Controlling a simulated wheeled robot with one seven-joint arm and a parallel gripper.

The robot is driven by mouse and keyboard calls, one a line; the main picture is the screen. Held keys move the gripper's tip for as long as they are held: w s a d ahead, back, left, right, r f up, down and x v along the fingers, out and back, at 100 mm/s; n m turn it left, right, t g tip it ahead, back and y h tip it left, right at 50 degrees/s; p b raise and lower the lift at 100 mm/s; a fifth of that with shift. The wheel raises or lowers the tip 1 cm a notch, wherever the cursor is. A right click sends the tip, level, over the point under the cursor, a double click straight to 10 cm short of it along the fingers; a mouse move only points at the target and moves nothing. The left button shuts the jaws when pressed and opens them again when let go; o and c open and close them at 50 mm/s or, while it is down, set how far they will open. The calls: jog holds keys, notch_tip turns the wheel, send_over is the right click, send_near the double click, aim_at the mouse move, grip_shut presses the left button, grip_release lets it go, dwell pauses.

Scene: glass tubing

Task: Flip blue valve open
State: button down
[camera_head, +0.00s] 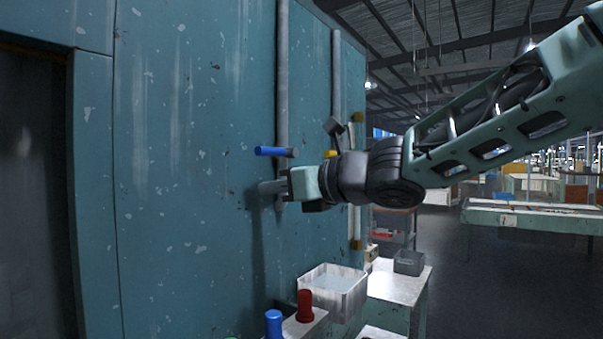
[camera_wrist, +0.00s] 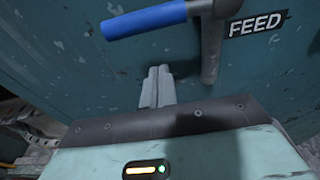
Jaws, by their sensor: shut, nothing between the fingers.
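The blue valve handle (camera_head: 270,151) sits on a grey vertical pipe (camera_head: 282,80) against the teal wall panel. The handle lies roughly horizontal, across the pipe, and points left. In the wrist view the blue handle (camera_wrist: 144,20) crosses the top, with its grey hub at its right end. My gripper (camera_head: 265,187) is just below the handle, its fingers pointing at the wall. In the wrist view the gripper's fingers (camera_wrist: 158,80) are together and empty, below the handle and apart from it. Whether the fingertips touch the wall or pipe is unclear.
A FEED label (camera_wrist: 257,23) is right of the pipe. A second pipe (camera_head: 337,80) and yellow fittings (camera_head: 330,154) lie behind my wrist. The wall left of the handle is clear.

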aim_at(274, 152)
jog(key=r+p, duration=0.2)
jog(key=d+r, duration=0.1)
jog(key=r, duration=0.1)
jog(key=shift+s+p, duration=0.35)
jog(key=shift+p, duration=0.05)
